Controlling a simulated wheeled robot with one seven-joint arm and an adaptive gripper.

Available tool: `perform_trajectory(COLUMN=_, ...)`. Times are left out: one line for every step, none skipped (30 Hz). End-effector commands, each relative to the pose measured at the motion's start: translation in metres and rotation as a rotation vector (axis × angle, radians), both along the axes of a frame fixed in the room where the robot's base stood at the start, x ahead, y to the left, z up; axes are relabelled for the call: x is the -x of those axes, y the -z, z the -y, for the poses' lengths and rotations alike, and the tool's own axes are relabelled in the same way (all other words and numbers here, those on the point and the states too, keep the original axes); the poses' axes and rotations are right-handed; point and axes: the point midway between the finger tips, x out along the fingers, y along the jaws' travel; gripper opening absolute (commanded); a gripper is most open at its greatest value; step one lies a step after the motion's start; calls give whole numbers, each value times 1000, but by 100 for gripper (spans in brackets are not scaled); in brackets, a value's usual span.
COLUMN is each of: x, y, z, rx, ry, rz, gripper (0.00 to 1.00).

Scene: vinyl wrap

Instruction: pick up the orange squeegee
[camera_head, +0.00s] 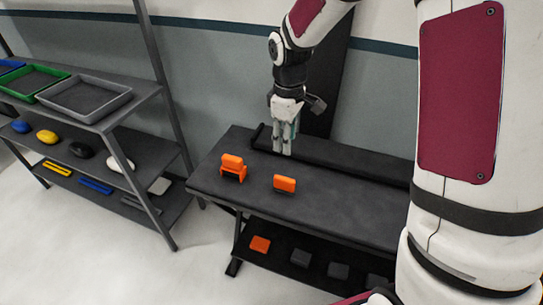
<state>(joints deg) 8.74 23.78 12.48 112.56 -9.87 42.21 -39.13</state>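A small flat orange piece (285,184), which looks like the orange squeegee, sits on the dark bench top (340,205). To its left is a larger orange object (233,166) with leg-like parts, also on the bench. My gripper (283,152) points down over the back part of the bench, behind the flat orange piece and apart from it. Its fingers look close together, but they are too small to tell open from shut. I see nothing held between them.
A lower shelf under the bench holds an orange block (260,244) and several dark blocks (300,258). A dark roll-like bar (350,165) runs along the bench's back. A rack at left holds trays (85,96) and coloured items. The bench's front right is clear.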

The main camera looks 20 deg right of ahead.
Motion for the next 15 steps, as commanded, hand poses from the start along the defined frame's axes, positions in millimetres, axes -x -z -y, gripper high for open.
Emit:
perform_trajectory(x=-5, y=14, z=-1, rx=-7, ry=-23, rz=-17, gripper=40)
perform_trajectory(x=-7, y=20, z=-1, rx=-10, ry=-36, rz=-24, gripper=40)
perform_trajectory(x=-10, y=27, z=-2, rx=-14, ry=-51, rz=-29, gripper=40)
perform_trajectory(x=-12, y=31, z=-2, rx=-17, ry=-62, rz=-33, gripper=40)
perform_trajectory(x=-14, y=35, z=-3, rx=-19, ry=-70, rz=-36, gripper=40)
perform_trajectory(x=-15, y=39, z=-3, rx=-22, ry=-78, rz=-40, gripper=40)
perform_trajectory(x=-15, y=42, z=-4, rx=-24, ry=-83, rz=-42, gripper=40)
perform_trajectory(x=-16, y=44, z=-4, rx=-23, ry=-87, rz=-44, gripper=40)
perform_trajectory(x=-16, y=49, z=-4, rx=-24, ry=-90, rz=-45, gripper=40)
perform_trajectory(x=-16, y=53, z=-4, rx=-25, ry=-91, rz=-48, gripper=40)
perform_trajectory(x=-16, y=57, z=-4, rx=-26, ry=-91, rz=-48, gripper=40)
perform_trajectory(x=-16, y=64, z=-4, rx=-26, ry=-90, rz=-48, gripper=40)
perform_trajectory(x=-15, y=69, z=-4, rx=-26, ry=-90, rz=-50, gripper=40)
perform_trajectory(x=-15, y=75, z=-4, rx=-25, ry=-90, rz=-49, gripper=40)
perform_trajectory(x=-15, y=83, z=-4, rx=-25, ry=-91, rz=-49, gripper=40)
